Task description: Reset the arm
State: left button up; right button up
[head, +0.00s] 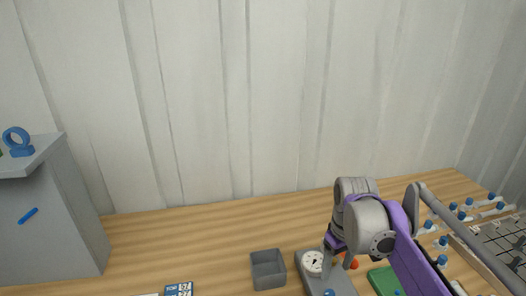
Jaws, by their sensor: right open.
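My right arm comes in from the lower right, with a purple link and grey joints. My right gripper (333,254) is small and partly hidden behind the arm's own joints. It points down just above or beside the grey unit with a round white dial (313,263). It is open, and I see nothing held in it. I cannot tell whether it touches the unit. My left gripper is not in view.
A grey open box (268,269) stands left of the dial unit. A green board (384,281) and several blue-capped pieces (454,207) lie to the right. A grey cabinet (50,225) with a blue ring (16,139) stands left.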

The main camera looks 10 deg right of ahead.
jog(key=s+a+f+m+t, duration=0.1)
jog(key=s+a+f, duration=0.1)
jog(key=s+f, duration=0.2)
jog(key=s+a+f+m+t, duration=0.1)
jog(key=s+a+f+t, duration=0.1)
jog(key=s+f, duration=0.2)
jog(key=s+a+f+m+t, duration=0.1)
jog(key=s+a+f+t, duration=0.1)
jog(key=s+f, duration=0.2)
jog(key=shift+s+f, duration=0.2)
jog(key=shift+s, duration=0.65)
jog(key=shift+s+f, duration=0.15)
jog(key=shift+s, duration=0.7)
jog(key=shift+w+r, duration=0.1)
jog(key=shift+r, duration=0.05)
dwell(1.5)
